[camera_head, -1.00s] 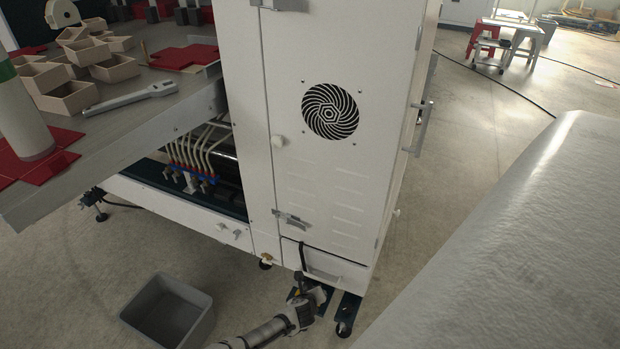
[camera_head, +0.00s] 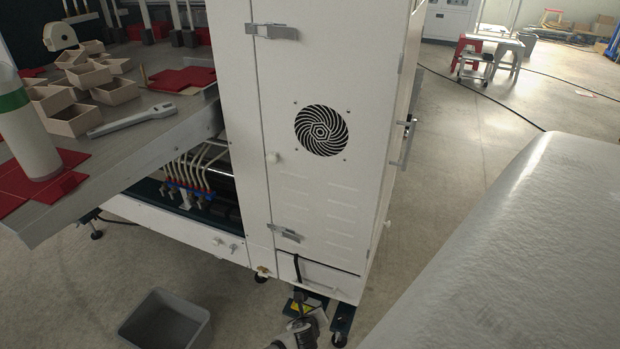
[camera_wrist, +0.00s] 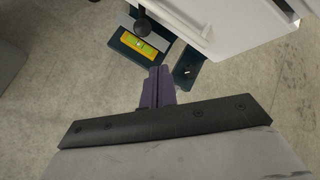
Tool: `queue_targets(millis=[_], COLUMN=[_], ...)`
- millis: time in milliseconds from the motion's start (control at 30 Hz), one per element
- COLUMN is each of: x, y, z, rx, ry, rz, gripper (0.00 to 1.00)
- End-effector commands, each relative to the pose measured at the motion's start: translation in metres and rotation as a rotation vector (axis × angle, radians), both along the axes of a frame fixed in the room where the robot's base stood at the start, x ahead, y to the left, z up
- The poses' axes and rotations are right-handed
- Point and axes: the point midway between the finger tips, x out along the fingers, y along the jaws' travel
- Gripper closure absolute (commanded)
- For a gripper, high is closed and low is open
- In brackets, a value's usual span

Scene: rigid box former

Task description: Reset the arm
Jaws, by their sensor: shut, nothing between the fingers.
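My gripper (camera_wrist: 158,88) is in the wrist view, with its dark fingers together and nothing between them. It points at the floor near the foot of the white machine cabinet (camera_head: 320,190). In the head view part of my arm (camera_head: 303,333) shows at the bottom edge, just in front of the cabinet's base; the fingers cannot be made out there. In the wrist view a yellow level piece (camera_wrist: 140,46) on a dark green foot plate lies just beyond the fingertips, apart from them.
A grey open bin (camera_head: 165,322) stands on the floor at the lower left. A large pale surface (camera_head: 520,260) fills the right. Floor between it and the cabinet is clear.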

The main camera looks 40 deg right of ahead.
Motion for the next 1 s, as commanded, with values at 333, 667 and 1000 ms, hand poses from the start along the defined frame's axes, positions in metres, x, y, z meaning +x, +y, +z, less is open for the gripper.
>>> queue_targets(millis=[333, 667, 1000], x=[-0.008, 0.007, 0.106], y=[0.008, -0.011, -0.056], z=[0.020, 0.053, 0.272], rx=[0.000, -0.097, -0.679], ry=[0.001, 0.026, 0.151], rz=[0.000, 0.048, 0.283], gripper=[1.00, 1.00, 1.00])
